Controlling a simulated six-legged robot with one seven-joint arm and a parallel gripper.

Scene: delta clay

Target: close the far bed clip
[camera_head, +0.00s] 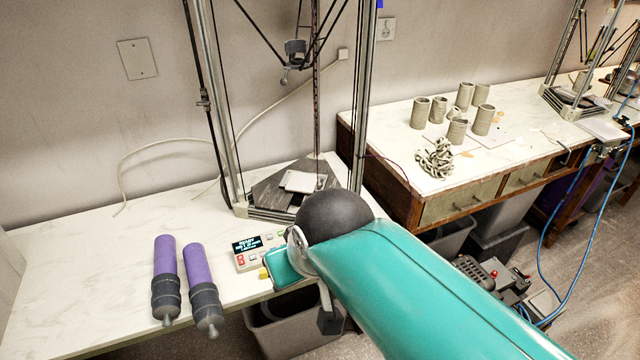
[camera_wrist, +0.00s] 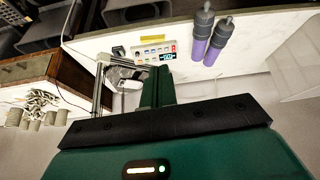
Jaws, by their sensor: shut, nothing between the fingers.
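The delta printer's bed (camera_head: 275,190) is at its base in the head view, left of and behind my arm's dark round joint. A pale square plate (camera_head: 303,181) lies on it. I cannot make out the far bed clip or its state; it is too small or hidden. In the wrist view my gripper (camera_wrist: 158,72) is shut and empty, its green fingers together. The printer's frame and pale plate (camera_wrist: 128,86) show just left of the fingers; whether they touch I cannot tell. In the head view my arm hides the fingertips.
A control box (camera_head: 260,250) with a lit display stands at the table's front edge. Two purple cartridges (camera_head: 168,270) lie to its left. Printer uprights (camera_head: 228,100) flank the bed. Clay cups (camera_head: 458,131) stand on the right table.

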